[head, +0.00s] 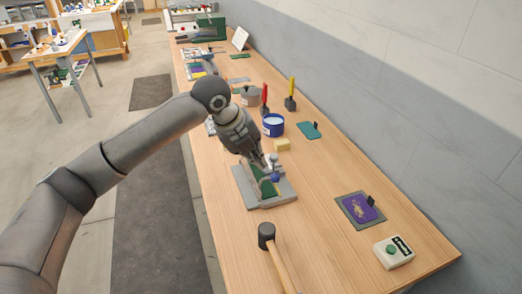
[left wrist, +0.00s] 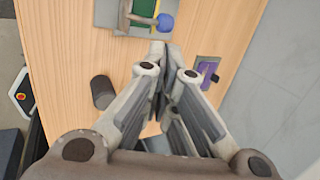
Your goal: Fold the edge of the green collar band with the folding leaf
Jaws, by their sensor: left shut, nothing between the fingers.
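The green collar band (head: 264,187) lies on a grey base plate (head: 247,196) on the bench; part of it also shows in the left wrist view (left wrist: 144,8). A grey bar ending in a blue knob (head: 275,178) lies by the band, apparently the folding leaf; the knob is at the top of the left wrist view (left wrist: 165,21). My left gripper (head: 268,165) is shut and empty, with its fingertips (left wrist: 160,48) close to the knob. I cannot tell whether they touch it. My arm hides the plate's back left. My right gripper is out of view.
A black-headed mallet (head: 267,236) lies in front of the plate. A purple patch on a grey mat (head: 344,202) and a box with a green button (head: 394,252) are at the right. A yellow block (head: 282,145) and blue tub (head: 273,125) stand behind.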

